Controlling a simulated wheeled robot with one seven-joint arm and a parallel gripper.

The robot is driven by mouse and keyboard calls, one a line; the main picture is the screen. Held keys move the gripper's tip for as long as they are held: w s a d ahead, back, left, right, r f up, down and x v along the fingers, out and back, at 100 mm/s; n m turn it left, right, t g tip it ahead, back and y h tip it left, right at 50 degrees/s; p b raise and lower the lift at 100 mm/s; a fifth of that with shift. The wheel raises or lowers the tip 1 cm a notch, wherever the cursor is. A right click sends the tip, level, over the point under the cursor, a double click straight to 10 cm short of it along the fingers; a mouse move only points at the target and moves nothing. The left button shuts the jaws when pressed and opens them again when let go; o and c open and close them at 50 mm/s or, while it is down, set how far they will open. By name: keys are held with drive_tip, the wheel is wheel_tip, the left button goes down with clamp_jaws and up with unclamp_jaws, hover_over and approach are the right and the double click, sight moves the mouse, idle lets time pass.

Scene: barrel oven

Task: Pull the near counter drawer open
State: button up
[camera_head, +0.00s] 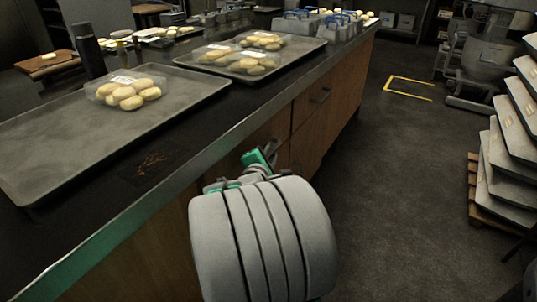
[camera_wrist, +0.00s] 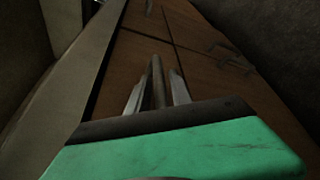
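The near counter drawer (camera_wrist: 125,62) has a brown wood front below the dark worktop. It looks flush with the counter, though my arm hides much of it in the head view. My gripper (camera_wrist: 159,84) points at this front, and it also shows in the head view (camera_head: 270,150) just under the counter edge. Its two grey fingers stand apart, one on each side of a grey bar (camera_wrist: 158,88) that looks like the drawer's handle. A narrow gap seems to show on each side of the bar. Whether a finger touches it I cannot tell.
Trays (camera_head: 60,165) with bagged buns lie on the worktop. The floor (camera_head: 390,180) right of the counter is clear up to stacked trays (camera_head: 505,160).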

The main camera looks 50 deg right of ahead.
clamp_jaws()
idle(1.1)
